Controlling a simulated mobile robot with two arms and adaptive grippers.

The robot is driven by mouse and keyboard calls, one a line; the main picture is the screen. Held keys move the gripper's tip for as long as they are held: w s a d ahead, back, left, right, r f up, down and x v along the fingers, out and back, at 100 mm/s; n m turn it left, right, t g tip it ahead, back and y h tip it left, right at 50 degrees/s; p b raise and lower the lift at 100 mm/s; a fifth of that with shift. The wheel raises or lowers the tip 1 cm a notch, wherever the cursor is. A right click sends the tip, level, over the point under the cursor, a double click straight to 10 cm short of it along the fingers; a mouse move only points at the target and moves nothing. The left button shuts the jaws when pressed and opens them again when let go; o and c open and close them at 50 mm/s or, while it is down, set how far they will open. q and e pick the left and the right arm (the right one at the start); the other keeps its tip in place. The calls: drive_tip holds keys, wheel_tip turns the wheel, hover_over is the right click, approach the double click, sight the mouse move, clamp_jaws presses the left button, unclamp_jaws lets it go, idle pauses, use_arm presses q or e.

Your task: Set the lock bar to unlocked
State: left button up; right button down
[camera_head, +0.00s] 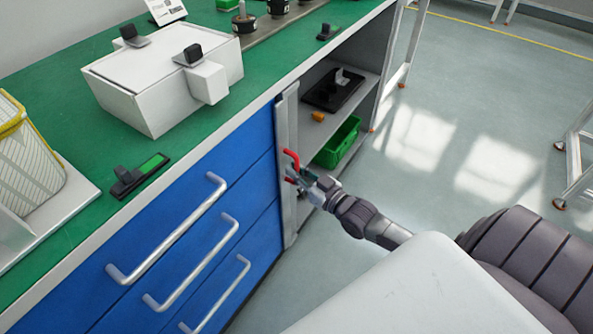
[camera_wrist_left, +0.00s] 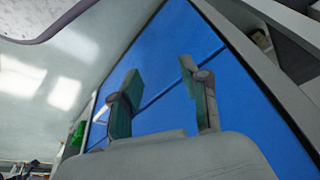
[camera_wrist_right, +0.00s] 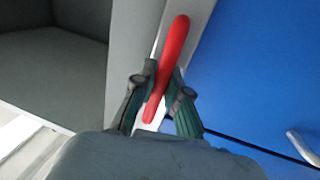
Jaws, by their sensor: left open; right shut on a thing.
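The lock bar (camera_head: 284,130) is a grey upright strip on the edge of the blue drawer cabinet. Its red handle (camera_head: 291,158) sticks out partway down the strip. The handle also shows in the right wrist view (camera_wrist_right: 174,45), slanting up and to the right along the grey strip. My right gripper (camera_head: 302,178) is shut on the red handle, with a finger on each side of it. The fingers cover part of the handle. My left gripper (camera_wrist_left: 165,88) is open and empty in front of a blue surface; it does not show in the head view.
Blue drawers (camera_head: 190,240) with silver bar handles stand left of the lock bar. Right of it is an open shelf with a green crate (camera_head: 338,142) and a black tray (camera_head: 332,90). A white box (camera_head: 150,85) sits on the green worktop. The floor at right is mostly clear.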

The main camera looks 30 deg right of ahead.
use_arm(q)
drive_tip(key=shift+s+a+r+b, duration=0.1)
drive_tip(key=shift+s+r+b, duration=0.2)
drive_tip(key=shift+r, duration=0.3)
use_arm(e)
drive_tip(key=d, duration=0.1)
drive_tip(key=w+d, duration=0.1)
drive_tip(key=d, duration=0.1)
drive_tip(key=shift+w+d+r, duration=0.1)
drive_tip(key=shift+w+d, duration=0.05)
drive_tip(key=shift+w, duration=0.05)
drive_tip(key=c, duration=1.2)
unclamp_jaws()
use_arm(q)
drive_tip(key=shift+w, duration=0.1)
drive_tip(key=shift+f, duration=0.1)
use_arm(e)
drive_tip(key=shift+s, duration=0.15)
drive_tip(key=s, duration=0.3)
drive_tip(key=s+d, duration=0.1)
drive_tip(key=s, duration=0.3)
drive_tip(key=s+d, duration=0.1)
drive_tip(key=s, duration=0.3)
drive_tip(key=shift+s+d, duration=0.15)
drive_tip(key=shift+s, duration=0.1)
